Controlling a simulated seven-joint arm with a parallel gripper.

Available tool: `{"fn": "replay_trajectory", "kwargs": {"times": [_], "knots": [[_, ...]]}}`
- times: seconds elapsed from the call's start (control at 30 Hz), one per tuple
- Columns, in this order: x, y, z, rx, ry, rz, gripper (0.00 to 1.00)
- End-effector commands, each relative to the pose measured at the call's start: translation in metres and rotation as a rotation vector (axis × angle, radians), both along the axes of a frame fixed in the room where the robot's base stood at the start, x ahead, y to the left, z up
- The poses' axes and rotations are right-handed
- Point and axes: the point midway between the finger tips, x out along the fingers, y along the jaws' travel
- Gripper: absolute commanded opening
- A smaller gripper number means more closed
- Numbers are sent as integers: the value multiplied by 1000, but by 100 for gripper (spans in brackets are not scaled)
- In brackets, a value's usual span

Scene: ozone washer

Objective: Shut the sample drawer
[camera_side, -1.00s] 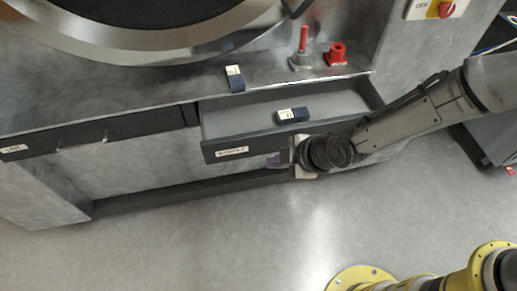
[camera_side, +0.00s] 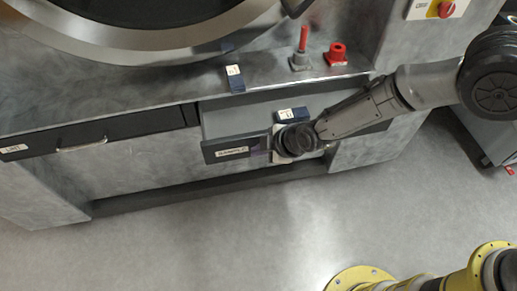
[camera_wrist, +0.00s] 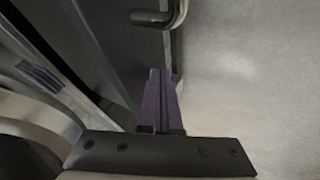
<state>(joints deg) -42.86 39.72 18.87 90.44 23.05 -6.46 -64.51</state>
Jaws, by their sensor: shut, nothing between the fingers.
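The sample drawer (camera_side: 222,155) stands open, pulled out from the grey machine, with its labelled dark front showing at the left. A dark blue block with a white label (camera_side: 292,114) lies inside it. My gripper (camera_side: 262,148) is at the outer side of the drawer front, right of the label, with its arm covering the drawer's right part. In the wrist view, my purple fingers (camera_wrist: 161,98) are closed together and empty, beside a dark panel (camera_wrist: 105,55) with a handle (camera_wrist: 158,17). I cannot tell whether the fingers touch the front.
A second labelled drawer (camera_side: 125,130) with a bar handle is closed at the left. Another blue block (camera_side: 235,78), a red-topped grey fitting (camera_side: 301,57) and a red fitting (camera_side: 336,54) stand on the ledge above. The floor (camera_side: 240,235) in front is clear.

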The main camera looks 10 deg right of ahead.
Motion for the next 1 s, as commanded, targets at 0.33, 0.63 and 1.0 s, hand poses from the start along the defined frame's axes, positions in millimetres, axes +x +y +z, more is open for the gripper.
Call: {"fn": "replay_trajectory", "kwargs": {"times": [0.33,0.63,1.0], "knots": [[22,-1,0,1,-1,-2,0],[86,-1,0,1,-3,-3,0],[145,0,0,1,-2,-1,0]]}}
